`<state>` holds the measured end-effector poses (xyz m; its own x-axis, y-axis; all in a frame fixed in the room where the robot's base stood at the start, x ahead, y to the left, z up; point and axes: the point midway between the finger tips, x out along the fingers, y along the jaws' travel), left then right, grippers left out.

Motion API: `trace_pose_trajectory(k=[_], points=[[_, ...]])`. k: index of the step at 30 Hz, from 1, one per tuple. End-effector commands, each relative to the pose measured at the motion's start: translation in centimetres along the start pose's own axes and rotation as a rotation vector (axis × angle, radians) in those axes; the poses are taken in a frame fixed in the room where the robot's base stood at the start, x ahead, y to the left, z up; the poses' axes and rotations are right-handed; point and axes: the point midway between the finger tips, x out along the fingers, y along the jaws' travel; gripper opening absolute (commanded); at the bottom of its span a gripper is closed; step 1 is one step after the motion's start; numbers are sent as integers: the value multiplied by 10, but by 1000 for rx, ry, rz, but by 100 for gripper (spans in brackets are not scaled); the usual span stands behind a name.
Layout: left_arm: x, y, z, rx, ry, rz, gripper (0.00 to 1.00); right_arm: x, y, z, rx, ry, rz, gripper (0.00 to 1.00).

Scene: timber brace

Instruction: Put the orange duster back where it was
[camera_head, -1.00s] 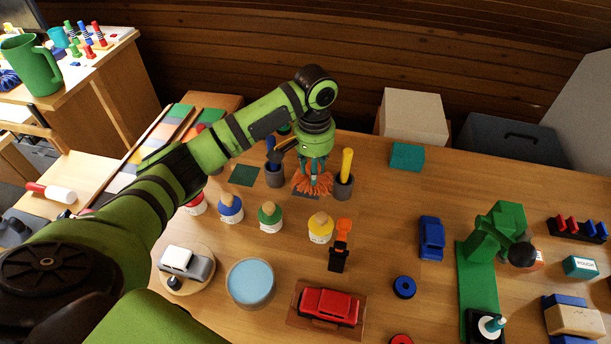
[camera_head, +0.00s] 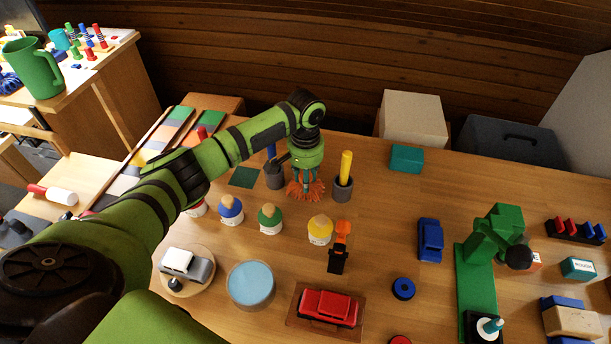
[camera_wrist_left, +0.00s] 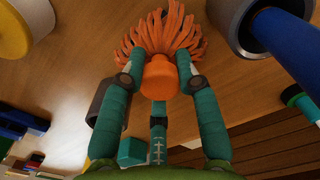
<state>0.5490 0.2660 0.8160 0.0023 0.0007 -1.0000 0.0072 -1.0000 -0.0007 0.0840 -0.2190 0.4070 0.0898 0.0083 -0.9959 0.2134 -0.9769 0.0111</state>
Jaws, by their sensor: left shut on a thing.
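My left gripper (camera_head: 306,174) is shut on the orange duster (camera_head: 305,190). The duster hangs with its strands down, between two grey cups at the back of the table. In the left wrist view, teal fingers (camera_wrist_left: 160,78) close around its orange knob, and the orange strands (camera_wrist_left: 160,36) fan out beyond. I cannot tell whether the strands touch the table. The left grey cup (camera_head: 273,178) holds a blue stick; the right grey cup (camera_head: 343,190) holds a yellow stick (camera_head: 346,165). The spot under the duster is mostly hidden. My right gripper is not in view.
A dark green square (camera_head: 244,177) lies left of the cups. Blue-, green- and yellow-topped jars (camera_head: 320,229) stand in front. A teal box (camera_head: 406,158) sits behind right. Table between teal box and blue car (camera_head: 431,240) is clear.

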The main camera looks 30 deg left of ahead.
Motion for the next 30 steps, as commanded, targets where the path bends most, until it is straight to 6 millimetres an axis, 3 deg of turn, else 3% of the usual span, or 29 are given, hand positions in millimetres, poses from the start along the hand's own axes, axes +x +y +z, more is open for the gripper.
trace_pose_trajectory(k=[1,2,3,13,17,30], points=[[2,0,0,0,-1,1,6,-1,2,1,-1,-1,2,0],[2,0,0,0,-1,0,40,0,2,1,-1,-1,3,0],[2,0,0,0,-1,0,56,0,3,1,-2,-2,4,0],[1,0,0,0,0,0,56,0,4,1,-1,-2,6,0],[-8,0,-1,0,2,1,56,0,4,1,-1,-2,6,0],[-95,0,-1,0,3,1,56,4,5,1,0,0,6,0]])
